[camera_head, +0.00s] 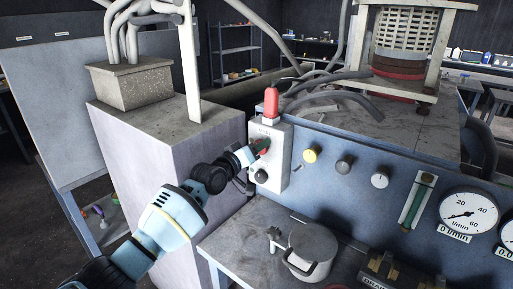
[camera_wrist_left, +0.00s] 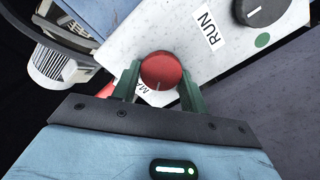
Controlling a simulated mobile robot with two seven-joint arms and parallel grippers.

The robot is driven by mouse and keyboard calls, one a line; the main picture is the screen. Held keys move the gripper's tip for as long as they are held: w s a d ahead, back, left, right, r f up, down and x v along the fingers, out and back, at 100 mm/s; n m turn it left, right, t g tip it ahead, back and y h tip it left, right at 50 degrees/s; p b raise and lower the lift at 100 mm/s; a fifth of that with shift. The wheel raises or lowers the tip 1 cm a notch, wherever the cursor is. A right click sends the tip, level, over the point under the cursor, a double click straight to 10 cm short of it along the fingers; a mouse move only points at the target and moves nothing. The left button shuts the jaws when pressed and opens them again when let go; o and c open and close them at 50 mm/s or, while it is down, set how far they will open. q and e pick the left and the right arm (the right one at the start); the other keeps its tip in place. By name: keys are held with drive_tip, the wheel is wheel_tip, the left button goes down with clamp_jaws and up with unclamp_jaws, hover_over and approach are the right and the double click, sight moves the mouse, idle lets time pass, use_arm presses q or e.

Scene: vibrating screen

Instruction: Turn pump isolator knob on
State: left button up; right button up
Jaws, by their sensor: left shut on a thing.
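A white control box (camera_head: 283,150) stands at the left end of the blue-grey panel. My left gripper (camera_head: 257,150) reaches it from the left. In the left wrist view, the green fingers of my left gripper (camera_wrist_left: 160,88) are shut on a round red knob (camera_wrist_left: 163,68), one on each side. A black knob (camera_head: 261,175) sits lower on the box. It also shows in the left wrist view (camera_wrist_left: 262,10), beside a "RUN" label and green dot. My right gripper is not in view.
A red lamp (camera_head: 271,102) stands on top of the box. Yellow (camera_head: 311,155), grey (camera_head: 344,165) and white (camera_head: 380,180) knobs line the panel to the right. A lidded metal pot (camera_head: 311,248) stands on the bench below. Grey hoses cross above the panel.

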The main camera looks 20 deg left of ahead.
use_arm(q)
drive_tip(key=n+p, duration=0.1)
drive_tip(key=n, duration=0.9)
drive_tip(key=shift+f+p, duration=0.2)
drive_tip(key=shift+p, duration=0.1)
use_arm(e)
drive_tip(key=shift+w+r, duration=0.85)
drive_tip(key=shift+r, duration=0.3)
use_arm(q)
drive_tip(key=shift+n, duration=0.4)
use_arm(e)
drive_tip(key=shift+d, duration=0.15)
use_arm(q)
drive_tip(key=o, duration=1)
drive_tip(key=shift+a, duration=0.1)
